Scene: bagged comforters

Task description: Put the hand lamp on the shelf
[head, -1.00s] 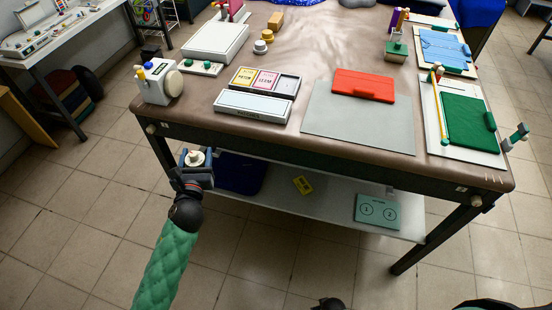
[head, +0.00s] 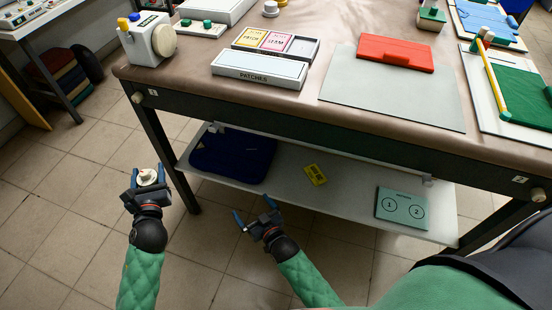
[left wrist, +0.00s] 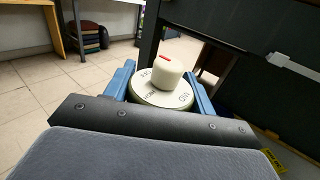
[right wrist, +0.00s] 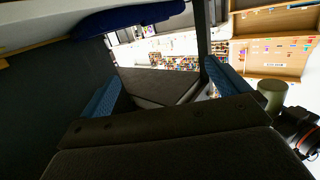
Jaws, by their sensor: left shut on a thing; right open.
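My left gripper (head: 147,178) is shut on a round cream thing with a knob (left wrist: 166,76), held upright in front of the table's left leg. In the left wrist view its disc carries lettering and the knob has a red mark. I cannot tell for sure whether it is the hand lamp. My right gripper (head: 254,210) is open and empty, in front of the lower shelf's edge; its spread fingers show in the right wrist view (right wrist: 160,88). The white lower shelf (head: 275,179) runs under the table.
On the shelf lie a folded navy cloth (head: 232,156), a yellow card (head: 316,174) and a teal 1-2 panel (head: 402,208). Bare shelf lies between them. The brown tabletop (head: 330,50) overhangs the shelf. A dark table leg (head: 168,160) stands at the left.

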